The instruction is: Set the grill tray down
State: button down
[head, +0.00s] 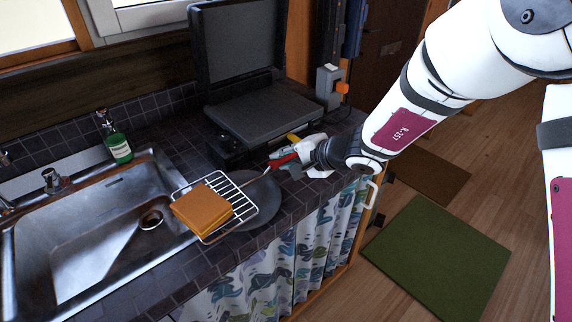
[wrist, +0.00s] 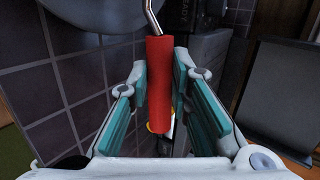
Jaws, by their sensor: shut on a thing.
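The grill tray (head: 240,184) is a white wire rack with a red handle (wrist: 158,85). A square orange-brown slab, perhaps bread or cheese (head: 201,209), lies on its left part. My gripper (head: 284,162) is shut on the red handle, which runs between its teal finger pads in the wrist view (wrist: 158,95). In the head view the rack is over the tiled counter, its left end near the sink's right rim. A dark round plate or pan (head: 262,207) is partly hidden below the rack. I cannot tell whether the rack touches it.
A black grill or stove with its lid raised (head: 240,50) stands at the back of the counter. The steel sink (head: 95,235) is at left, with a green bottle (head: 119,147) behind it. A patterned curtain (head: 285,258) hangs below the counter edge.

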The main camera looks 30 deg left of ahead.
jog(key=shift+f, duration=1.2)
jog(key=c, duration=1.5)
grip_release()
jog(key=shift+o, duration=0.2)
jog(key=shift+d+r, duration=0.2)
jog(key=shift+r, duration=0.05)
jog(key=v, duration=1.1)
jog(key=shift+s+d, duration=0.2)
jog(key=shift+s, duration=0.05)
jog(key=shift+r, duration=0.15)
